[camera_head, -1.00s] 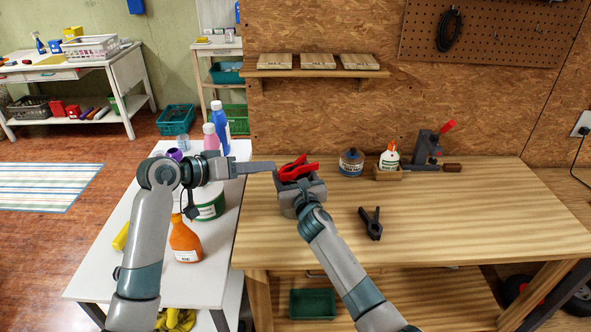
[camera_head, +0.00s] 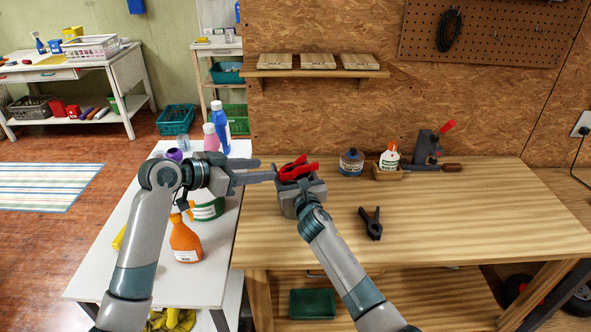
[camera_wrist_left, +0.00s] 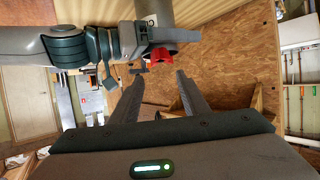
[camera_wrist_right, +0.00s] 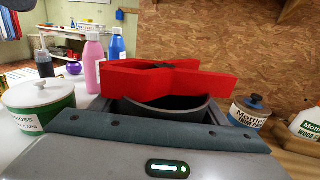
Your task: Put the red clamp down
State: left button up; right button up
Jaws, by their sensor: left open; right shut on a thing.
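The red clamp (camera_head: 297,169) is in my right gripper (camera_head: 299,180), above the left end of the wooden workbench (camera_head: 480,210). In the right wrist view the red clamp (camera_wrist_right: 170,78) lies across the front of the gripper, whose fingers are mostly hidden behind it. My left gripper (camera_head: 262,170) is open and empty, pointing right, with its fingertips close to the red clamp. In the left wrist view its two fingers (camera_wrist_left: 158,88) stand apart with nothing between them, and the red clamp (camera_wrist_left: 160,55) shows beyond them.
A black clamp (camera_head: 371,223) lies on the workbench. A blue-lidded jar (camera_head: 351,162), a glue bottle (camera_head: 389,158) and a red-handled tool (camera_head: 428,148) stand at its back. The white table (camera_head: 205,285) at left holds an orange spray bottle (camera_head: 185,240) and other bottles.

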pick_arm(q)
send_near(293, 168)
jog(key=x, duration=0.3)
jog(key=shift+w+d, duration=0.3)
jog(key=shift+d, duration=0.15)
jog(key=shift+x, duration=2.65)
jog(key=shift+a+f, duration=0.15)
jog(key=shift+a, duration=0.05)
jog(key=shift+c, duration=0.2)
jog(key=c, duration=0.8)
jog(key=shift+c, duration=0.2)
